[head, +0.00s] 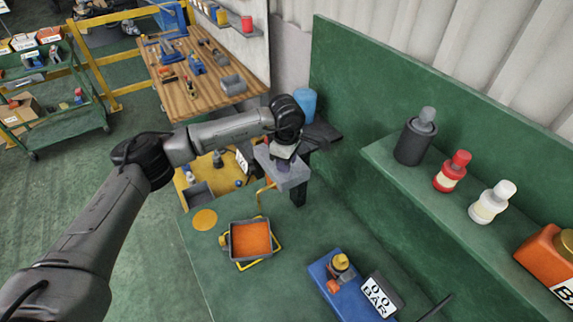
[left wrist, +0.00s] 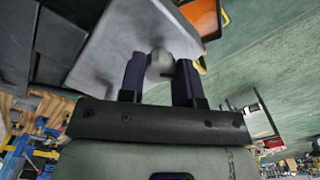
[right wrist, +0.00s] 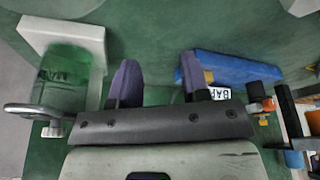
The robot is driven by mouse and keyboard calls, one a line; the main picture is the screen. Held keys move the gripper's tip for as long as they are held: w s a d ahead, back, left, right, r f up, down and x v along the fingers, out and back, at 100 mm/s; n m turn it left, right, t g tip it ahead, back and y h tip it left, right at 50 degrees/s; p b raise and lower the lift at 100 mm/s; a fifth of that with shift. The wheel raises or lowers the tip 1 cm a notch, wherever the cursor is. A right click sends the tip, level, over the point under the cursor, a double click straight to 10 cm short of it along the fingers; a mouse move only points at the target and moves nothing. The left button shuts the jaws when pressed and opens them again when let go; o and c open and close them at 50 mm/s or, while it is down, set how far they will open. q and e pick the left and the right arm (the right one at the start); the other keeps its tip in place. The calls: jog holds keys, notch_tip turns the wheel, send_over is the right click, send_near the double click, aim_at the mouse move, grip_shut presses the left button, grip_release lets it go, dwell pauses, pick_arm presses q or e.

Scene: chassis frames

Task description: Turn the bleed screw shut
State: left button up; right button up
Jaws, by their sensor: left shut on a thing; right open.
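The bleed screw (left wrist: 160,66) appears in the left wrist view as a rounded grey head on a pale grey block (left wrist: 118,42). My left gripper (left wrist: 161,80) is shut on it, with a purple finger at each side. In the head view my left gripper (head: 284,163) points down onto the same block (head: 291,180) and hides the screw. How far the screw is turned cannot be told. My right gripper (right wrist: 168,88) is open and empty, its fingers wide apart above the green bench.
A yellow-handled tray with an orange inside (head: 231,245) stands in front of the block. A blue gauge unit (head: 334,285) with a BAR display stands nearer, right. A shelf (head: 455,205) with bottles runs along the right.

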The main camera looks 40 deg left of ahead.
pick_arm(q)
jog(key=m+b, duration=0.1)
jog(key=m, duration=0.3)
jog(key=shift+m+b, duration=0.35)
jog(key=shift+m, duration=0.85)
jog(key=shift+m+b, duration=0.3)
jog(key=o, duration=0.8)
jog(key=shift+o, duration=0.7)
notch_tip(320, 180, up, 14)
jog(key=shift+b, duration=0.45)
jog(key=shift+f, duration=0.1)
